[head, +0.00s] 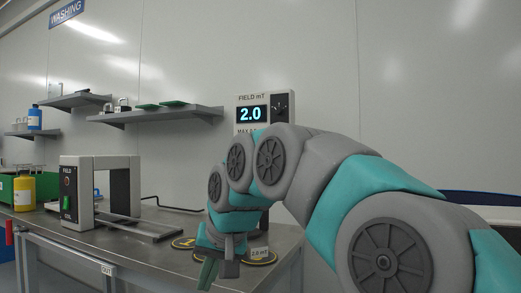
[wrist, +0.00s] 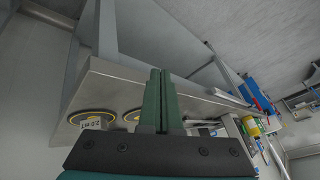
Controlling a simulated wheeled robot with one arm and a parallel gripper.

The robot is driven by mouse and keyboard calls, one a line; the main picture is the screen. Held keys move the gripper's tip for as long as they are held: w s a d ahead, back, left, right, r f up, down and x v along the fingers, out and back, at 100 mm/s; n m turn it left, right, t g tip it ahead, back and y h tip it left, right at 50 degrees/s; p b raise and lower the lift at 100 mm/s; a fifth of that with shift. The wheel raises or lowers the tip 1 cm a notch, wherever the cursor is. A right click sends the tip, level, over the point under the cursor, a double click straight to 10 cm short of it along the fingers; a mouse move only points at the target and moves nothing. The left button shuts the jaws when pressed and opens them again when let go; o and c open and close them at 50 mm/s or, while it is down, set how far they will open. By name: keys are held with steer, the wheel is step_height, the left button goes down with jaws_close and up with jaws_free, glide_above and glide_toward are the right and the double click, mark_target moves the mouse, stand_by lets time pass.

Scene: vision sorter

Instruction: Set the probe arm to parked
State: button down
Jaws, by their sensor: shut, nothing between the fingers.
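I cannot make out the probe arm in either view; my own arm covers part of the bench below the field meter. The field meter (head: 262,98) stands at the back of the bench, reads 2.0 and has a dark knob at its right. My gripper (head: 207,275) points down at the bench's front edge in the head view. In the wrist view its green fingers (wrist: 159,75) are together with nothing between them, above the bench edge.
A grey coil frame (head: 128,172) with a green switch stands left on the steel bench (head: 45,222). Yellow-ringed black discs (head: 185,242) lie near my gripper, one by a 2.0 mT tag (head: 260,252). A yellow bottle (head: 24,192) stands far left. Wall shelves (head: 160,114) hang behind.

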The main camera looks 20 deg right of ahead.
steer(key=w+d+r+m+t+b, duration=0.1)
steer(key=w+d+r+m+t, duration=0.2)
steer(key=r, duration=0.4)
steer(key=w+d+r+m+t+b, duration=0.1)
steer(key=w+d+r, duration=0.1)
steer(key=w+r, duration=0.35)
steer(key=w+d+r+m+t+b, duration=0.1)
steer(key=w+d+r+m+t, duration=0.2)
steer(key=r, duration=0.4)
steer(key=s+d+r+m+t+h+b, duration=0.1)
steer(key=s+d+r+m+t+h, duration=0.15)
steer(key=d+m, duration=0.3)
steer(key=s+d+r+m+t+h+b, duration=0.25)
steer(key=s+d+m, duration=0.2)
steer(key=d, duration=0.25)
steer(key=w+a+y+p, duration=0.1)
steer(key=w+a, duration=0.1)
steer(key=w, duration=1)
steer(key=shift+a+r, duration=0.25)
steer(key=shift+r, duration=0.1)
steer(key=shift+w+p, duration=0.15)
steer(key=shift+p, duration=0.2)
